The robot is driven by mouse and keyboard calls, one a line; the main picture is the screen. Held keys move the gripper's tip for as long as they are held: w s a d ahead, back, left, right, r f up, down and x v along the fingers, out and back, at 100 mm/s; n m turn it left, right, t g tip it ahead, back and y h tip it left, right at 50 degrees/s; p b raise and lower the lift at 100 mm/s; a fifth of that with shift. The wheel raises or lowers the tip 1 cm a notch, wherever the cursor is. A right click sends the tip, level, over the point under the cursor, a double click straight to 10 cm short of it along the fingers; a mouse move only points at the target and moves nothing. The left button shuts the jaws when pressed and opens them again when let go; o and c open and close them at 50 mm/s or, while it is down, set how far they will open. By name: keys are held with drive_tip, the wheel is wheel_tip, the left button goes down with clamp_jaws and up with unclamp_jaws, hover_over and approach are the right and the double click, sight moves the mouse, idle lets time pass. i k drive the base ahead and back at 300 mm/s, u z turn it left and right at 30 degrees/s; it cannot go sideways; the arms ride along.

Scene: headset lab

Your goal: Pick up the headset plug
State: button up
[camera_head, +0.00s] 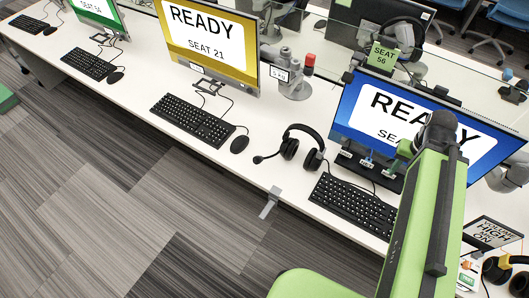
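A black headset (301,143) with a boom microphone lies on the white desk, left of the blue READY monitor (400,115). A thin dark cable runs from near the headset toward the base of that monitor. A black strip (378,173) there carries several small light-coloured pieces (367,163). I cannot tell whether one of these is the headset plug. My green arm stands in front of the monitor's right part and hides some of the desk. My gripper's fingers do not show.
A black keyboard (352,206) lies in front of the monitor. A mouse (239,144) and another keyboard (192,119) lie to the left. A yellow-and-black headset (505,270) and a warning sign (492,233) are at the lower right. The carpeted floor (140,190) in front is clear.

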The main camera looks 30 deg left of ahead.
sight(478, 253)
drive_tip(key=u, duration=1)
drive_tip(key=k, duration=0.9)
drive_tip(key=z, duration=0.1)
drive_tip(key=i, duration=0.9)
drive_tip(key=z, duration=1.65)
drive_tip(key=k, duration=0.45)
drive_tip(key=z, duration=0.3)
drive_tip(key=i, duration=0.25)
drive_tip(key=z, duration=0.05)
